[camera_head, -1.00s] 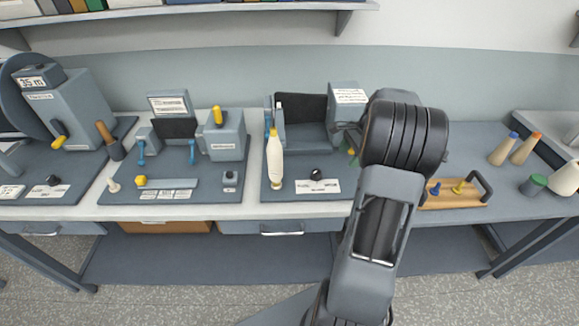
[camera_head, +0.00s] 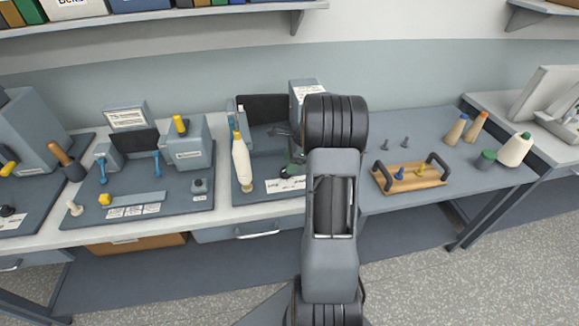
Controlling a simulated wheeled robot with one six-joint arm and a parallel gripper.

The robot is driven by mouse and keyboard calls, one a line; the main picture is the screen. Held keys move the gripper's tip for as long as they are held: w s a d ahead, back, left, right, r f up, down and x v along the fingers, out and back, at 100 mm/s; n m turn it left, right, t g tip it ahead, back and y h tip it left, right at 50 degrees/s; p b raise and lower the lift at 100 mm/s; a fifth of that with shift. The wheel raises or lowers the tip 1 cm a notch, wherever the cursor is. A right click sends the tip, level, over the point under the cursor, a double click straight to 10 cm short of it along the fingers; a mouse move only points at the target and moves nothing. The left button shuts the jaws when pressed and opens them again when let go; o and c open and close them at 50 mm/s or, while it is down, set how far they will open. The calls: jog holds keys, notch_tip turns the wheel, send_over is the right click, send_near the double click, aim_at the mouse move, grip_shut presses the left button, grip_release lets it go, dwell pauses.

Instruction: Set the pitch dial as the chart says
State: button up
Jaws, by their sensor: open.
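A dark dial knob (camera_head: 289,173) sits behind a white label strip (camera_head: 285,186) on the middle station, mostly covered by my gripper. The dial's setting is hidden. A white printed card (camera_head: 309,92) on the grey box behind may be the chart; its print is too small to read, and my arm partly covers the box. Another printed card (camera_head: 127,118) stands on the station to the left.
A white bobbin with a yellow tip (camera_head: 242,165) stands close left of the dial. Several cones (camera_head: 456,130) stand farther right. The bench between arm and tray is clear.

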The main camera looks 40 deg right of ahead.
jog(key=shift+x, duration=1.9)
jog(key=shift+c, duration=0.3)
